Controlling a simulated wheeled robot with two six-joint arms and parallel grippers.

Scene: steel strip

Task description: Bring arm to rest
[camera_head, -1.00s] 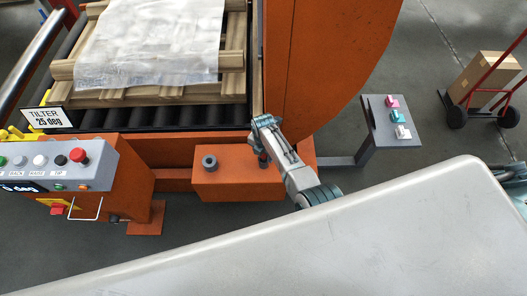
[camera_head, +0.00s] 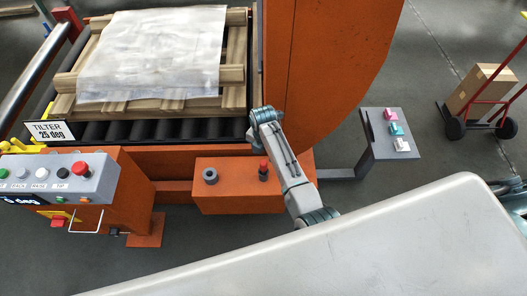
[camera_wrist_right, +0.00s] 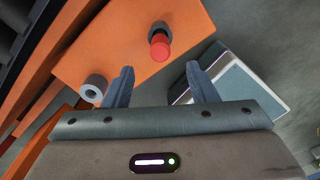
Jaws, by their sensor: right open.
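My right arm reaches from behind my pale body panel over the orange box (camera_head: 225,202) in the head view. My right gripper (camera_wrist_right: 162,88) is open and empty in the wrist view, its two grey fingers apart. Beyond its fingertips stand a red-topped knob (camera_wrist_right: 159,47) and a grey ring (camera_wrist_right: 94,90) on the orange box. In the head view the red-topped knob (camera_head: 263,166) stands just left of the arm, clear of it, and the grey ring (camera_head: 210,176) is farther left. My fingertips do not show clearly there. My left gripper is out of view.
A control panel (camera_head: 60,175) with a red button is at left. A small stand (camera_head: 383,145) with coloured blocks is at right. A hand truck (camera_head: 490,115) holds a carton (camera_head: 480,88).

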